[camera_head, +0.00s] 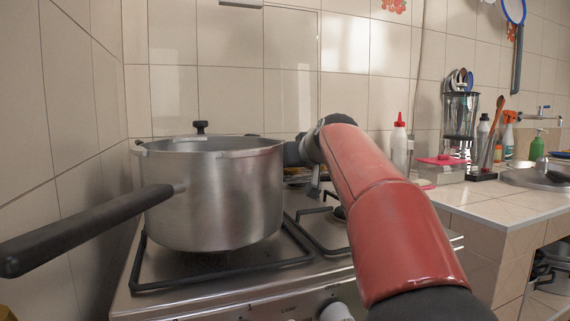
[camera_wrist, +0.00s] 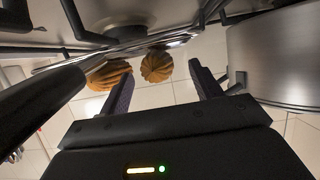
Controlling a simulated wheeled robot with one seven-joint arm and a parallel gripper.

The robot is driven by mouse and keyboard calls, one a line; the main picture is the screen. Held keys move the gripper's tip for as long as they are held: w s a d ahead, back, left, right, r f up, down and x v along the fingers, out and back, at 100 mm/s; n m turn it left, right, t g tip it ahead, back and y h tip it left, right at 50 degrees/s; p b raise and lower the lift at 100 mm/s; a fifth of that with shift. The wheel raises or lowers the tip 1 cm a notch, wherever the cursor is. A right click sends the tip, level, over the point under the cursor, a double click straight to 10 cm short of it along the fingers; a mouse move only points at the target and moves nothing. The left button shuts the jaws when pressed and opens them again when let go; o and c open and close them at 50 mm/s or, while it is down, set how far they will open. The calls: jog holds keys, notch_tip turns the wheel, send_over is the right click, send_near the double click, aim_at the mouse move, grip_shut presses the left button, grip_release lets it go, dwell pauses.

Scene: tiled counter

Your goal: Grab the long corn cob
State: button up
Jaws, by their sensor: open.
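In the wrist view, two yellow-brown ribbed things show beyond my fingers; they may be corn cobs seen partly end-on. The left ribbed thing (camera_wrist: 108,74) looks longer and is partly covered by my left finger. The right ribbed thing (camera_wrist: 157,66) looks rounder and lies in the gap between the fingers. I cannot tell for sure which is the long corn cob. My gripper (camera_wrist: 160,73) is open, with nothing held between its fingers.
A large steel pot (camera_head: 212,195) with a long black handle (camera_head: 90,230) stands on the stove (camera_head: 215,287), left of my arm. The pot is close on the right in the wrist view (camera_wrist: 280,55).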

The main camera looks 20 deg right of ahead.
jog(key=shift+p+x, duration=0.35)
jog(key=shift+x, duration=1.65)
jog(key=shift+d, duration=0.1)
jog(key=c, duration=1.1)
